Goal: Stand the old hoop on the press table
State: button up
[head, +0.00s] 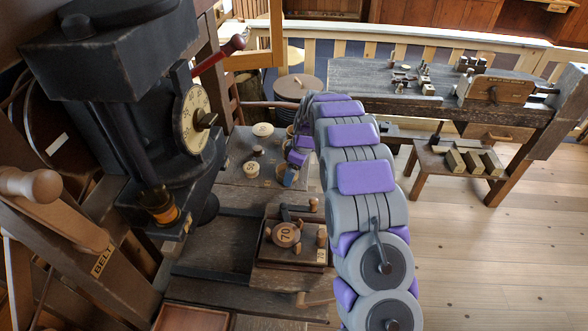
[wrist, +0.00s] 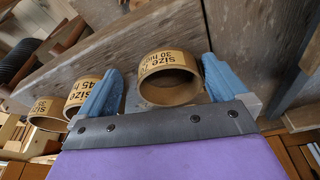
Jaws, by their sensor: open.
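No label readably marks one as old.
A block marked 70 (head: 286,234) sits on the boards near my arm. Pale discs (head: 263,129) lie on the grey bench. A long workbench (head: 370,80) with small parts stands at the back right, a low stool (head: 455,160) beside it. The floor at right is clear.

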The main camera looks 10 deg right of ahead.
jog(key=shift+a+r, duration=0.3)
jog(key=p+v, duration=0.3)
jog(key=v, duration=0.8)
jog(key=s+a+r+m, duration=0.2)
jog(key=s+r, duration=0.4)
jog(key=s, duration=0.3)
jog(key=s+a+r+m+g+h, duration=0.1)
jog(key=s+m, duration=0.8)
jog(key=s, duration=3.3)
jog(key=shift+r+g+h, duration=0.6)
jog(key=shift+g+h, duration=0.1)
jog(key=shift+g, duration=0.4)
jog(key=shift+w+a, duration=0.1)
jog(key=shift+a, duration=0.05)
